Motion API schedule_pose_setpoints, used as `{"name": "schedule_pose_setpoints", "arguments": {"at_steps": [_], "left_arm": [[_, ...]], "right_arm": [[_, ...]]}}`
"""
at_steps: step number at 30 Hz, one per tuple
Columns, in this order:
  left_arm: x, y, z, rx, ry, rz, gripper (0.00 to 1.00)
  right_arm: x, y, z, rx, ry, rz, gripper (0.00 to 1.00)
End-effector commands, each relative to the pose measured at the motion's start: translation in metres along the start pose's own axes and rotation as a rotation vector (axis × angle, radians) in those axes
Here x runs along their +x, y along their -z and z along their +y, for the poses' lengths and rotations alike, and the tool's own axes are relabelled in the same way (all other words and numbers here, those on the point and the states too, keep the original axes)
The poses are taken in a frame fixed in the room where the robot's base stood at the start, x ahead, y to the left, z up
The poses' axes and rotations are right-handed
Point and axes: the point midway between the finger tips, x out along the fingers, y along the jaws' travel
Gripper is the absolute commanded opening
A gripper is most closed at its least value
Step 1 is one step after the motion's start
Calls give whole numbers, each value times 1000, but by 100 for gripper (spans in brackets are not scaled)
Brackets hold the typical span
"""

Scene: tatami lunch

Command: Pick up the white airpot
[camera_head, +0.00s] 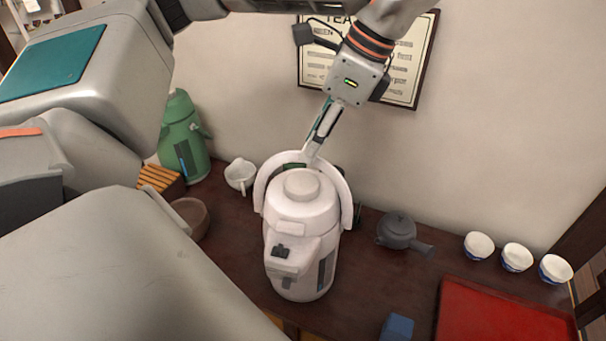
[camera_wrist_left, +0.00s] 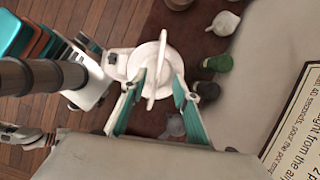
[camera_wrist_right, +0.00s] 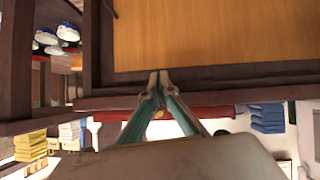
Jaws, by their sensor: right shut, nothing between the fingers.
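The white airpot (camera_head: 300,245) stands upright on the dark wooden tabletop, its carrying handle (camera_head: 344,190) raised in an arch. It also shows from above in the left wrist view (camera_wrist_left: 144,60). My left gripper (camera_head: 314,150) is at the top of the handle. In the left wrist view its two teal-lined fingers (camera_wrist_left: 160,78) are apart, one on each side of the handle; I see no clear contact. My right gripper (camera_wrist_right: 160,76) shows only in the right wrist view, shut and empty, away from the airpot, near a wooden panel (camera_wrist_right: 215,35).
A green airpot (camera_head: 183,135) and a white teapot (camera_head: 240,176) stand to the left. A dark teapot (camera_head: 396,231), several white bowls (camera_head: 516,256), a blue block (camera_head: 397,327) and a red tray (camera_head: 495,315) are to the right. The wall is close behind, with a framed sign (camera_head: 410,65).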

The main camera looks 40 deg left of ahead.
Motion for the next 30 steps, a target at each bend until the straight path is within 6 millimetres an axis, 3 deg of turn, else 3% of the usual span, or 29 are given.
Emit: {"name": "schedule_pose_setpoints", "arguments": {"at_steps": [4,12,21,22,25,30], "left_arm": [[16,-1,3,4,-3,0,30],[51,-3,7,3,-3,1,30],[56,-3,7,3,0,2,30],[56,-3,7,3,0,2,28],[56,-3,7,3,0,2,2],[54,-3,7,1,1,6,0]], "right_arm": [[-5,-12,-5,3,7,-23,0],[-4,-8,-3,2,5,-18,0],[-4,-1,-2,1,3,-6,0],[-4,-1,-2,1,2,-6,0],[-4,0,-1,1,2,-5,0],[-4,-1,-1,1,2,-5,0]]}}
